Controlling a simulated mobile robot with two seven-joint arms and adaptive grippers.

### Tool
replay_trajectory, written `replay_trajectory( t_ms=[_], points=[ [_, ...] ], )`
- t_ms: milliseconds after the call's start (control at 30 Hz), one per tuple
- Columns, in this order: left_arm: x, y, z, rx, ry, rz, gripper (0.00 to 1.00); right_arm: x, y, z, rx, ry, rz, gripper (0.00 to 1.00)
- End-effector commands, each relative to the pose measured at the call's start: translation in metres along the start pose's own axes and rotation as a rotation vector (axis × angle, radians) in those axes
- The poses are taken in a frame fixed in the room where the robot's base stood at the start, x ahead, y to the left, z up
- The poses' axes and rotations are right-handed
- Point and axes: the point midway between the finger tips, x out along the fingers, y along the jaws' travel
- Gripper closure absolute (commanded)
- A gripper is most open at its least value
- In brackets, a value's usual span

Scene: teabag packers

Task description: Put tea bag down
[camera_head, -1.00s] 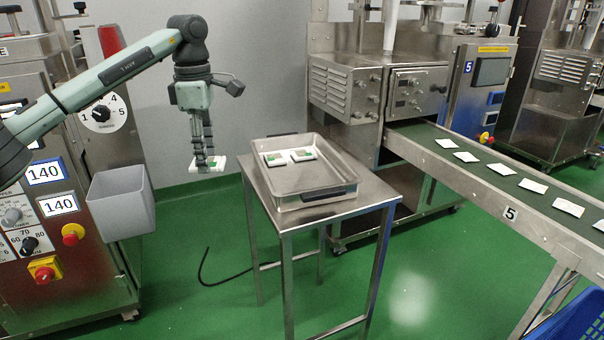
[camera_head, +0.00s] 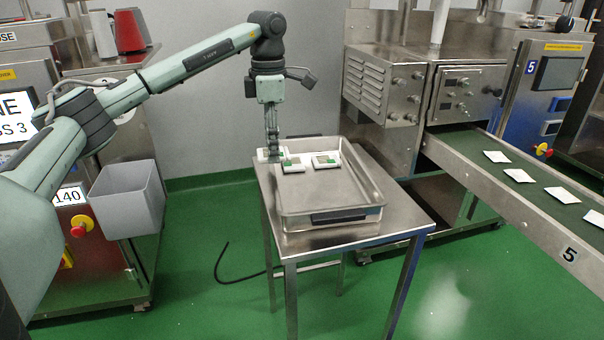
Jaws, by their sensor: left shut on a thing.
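My left gripper (camera_head: 272,152) points down at the back left edge of the metal tray (camera_head: 335,222). It is shut on a white tea bag (camera_head: 262,155), mostly hidden by the fingers. I cannot tell whether this bag touches the tray rim. Two white and green tea bags lie in the back of the tray, a left one (camera_head: 292,166) close to the right of the gripper and a right one (camera_head: 327,161). My right gripper is not in view.
The tray stands on a steel table (camera_head: 400,222). Its front half is empty. A conveyor (camera_head: 505,180) with several white tea bags runs at the right. A grey bin (camera_head: 127,200) hangs from the machine at the left.

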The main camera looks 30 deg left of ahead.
Motion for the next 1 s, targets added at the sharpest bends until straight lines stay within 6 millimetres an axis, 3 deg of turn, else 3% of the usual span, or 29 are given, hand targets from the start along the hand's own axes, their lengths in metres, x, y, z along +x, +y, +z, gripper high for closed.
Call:
replay_trajectory(
  t_ms=[100, 300, 467, 700, 1000],
  points=[
    [0.016, -0.006, 0.026, 0.003, 0.001, -0.003, 0.61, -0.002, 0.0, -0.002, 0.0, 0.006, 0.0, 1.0],
    [0.03, -0.01, 0.05, -0.001, 0.001, -0.001, 0.61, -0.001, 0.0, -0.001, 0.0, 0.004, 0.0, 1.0],
    [0.04, -0.011, 0.052, -0.002, 0.001, 0.0, 0.61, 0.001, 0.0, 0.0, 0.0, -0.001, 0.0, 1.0],
    [0.072, -0.011, 0.052, -0.001, 0.001, -0.001, 0.61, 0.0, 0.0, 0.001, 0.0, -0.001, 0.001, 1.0],
    [0.074, -0.011, 0.052, 0.0, 0.0, 0.0, 0.61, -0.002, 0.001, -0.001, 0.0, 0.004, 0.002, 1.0]
  ],
)
